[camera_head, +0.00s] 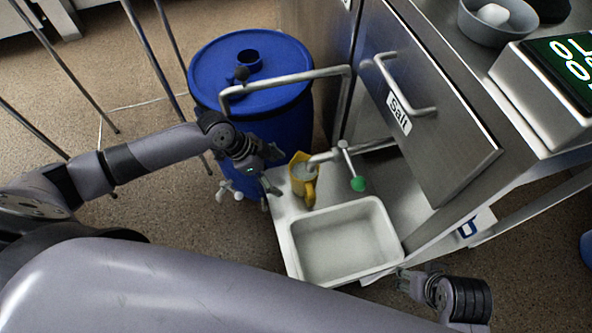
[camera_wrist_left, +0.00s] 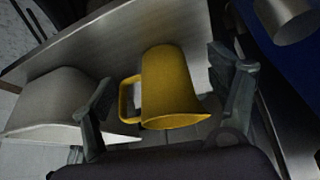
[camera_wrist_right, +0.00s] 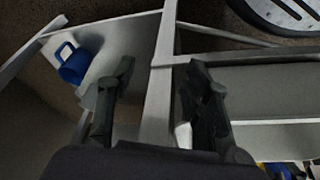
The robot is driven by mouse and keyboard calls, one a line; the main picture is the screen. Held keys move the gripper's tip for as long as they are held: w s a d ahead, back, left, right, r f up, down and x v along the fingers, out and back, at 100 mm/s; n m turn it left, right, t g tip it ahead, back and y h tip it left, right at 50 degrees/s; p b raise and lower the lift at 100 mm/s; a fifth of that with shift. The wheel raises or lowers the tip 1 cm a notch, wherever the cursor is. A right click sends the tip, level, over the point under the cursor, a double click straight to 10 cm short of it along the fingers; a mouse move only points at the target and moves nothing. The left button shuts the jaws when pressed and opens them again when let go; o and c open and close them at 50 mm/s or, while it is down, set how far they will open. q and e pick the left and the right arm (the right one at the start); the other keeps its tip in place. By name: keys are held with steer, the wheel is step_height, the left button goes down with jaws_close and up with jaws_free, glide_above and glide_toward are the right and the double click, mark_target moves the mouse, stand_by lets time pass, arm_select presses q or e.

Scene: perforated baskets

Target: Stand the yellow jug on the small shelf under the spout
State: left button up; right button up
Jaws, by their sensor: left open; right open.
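The yellow jug (camera_head: 304,192) stands upright on the small metal shelf (camera_head: 283,207), just left of the white basin. The metal spout (camera_head: 325,157) reaches in from the right, with its end over the jug's top. My left gripper (camera_head: 274,168) is open beside the jug on its left. In the left wrist view the jug (camera_wrist_left: 172,80) lies between the spread fingers of that gripper (camera_wrist_left: 160,72), with gaps on both sides and its handle toward the left finger. My right gripper (camera_head: 402,280) is open and empty near the basin's front right corner.
A white basin (camera_head: 392,228) sits beside the jug. A green-tipped lever (camera_head: 357,183) hangs from the spout pipe. A blue barrel (camera_head: 275,115) and bent metal rail (camera_head: 290,77) stand behind. A blue mug (camera_wrist_right: 74,68) shows in the right wrist view.

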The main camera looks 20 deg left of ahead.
arm_select(q)
steer(key=s+a, duration=0.2)
steer(key=a, duration=0.4)
steer(key=shift+s, duration=0.2)
arm_select(e)
steer(key=shift+x, duration=0.85)
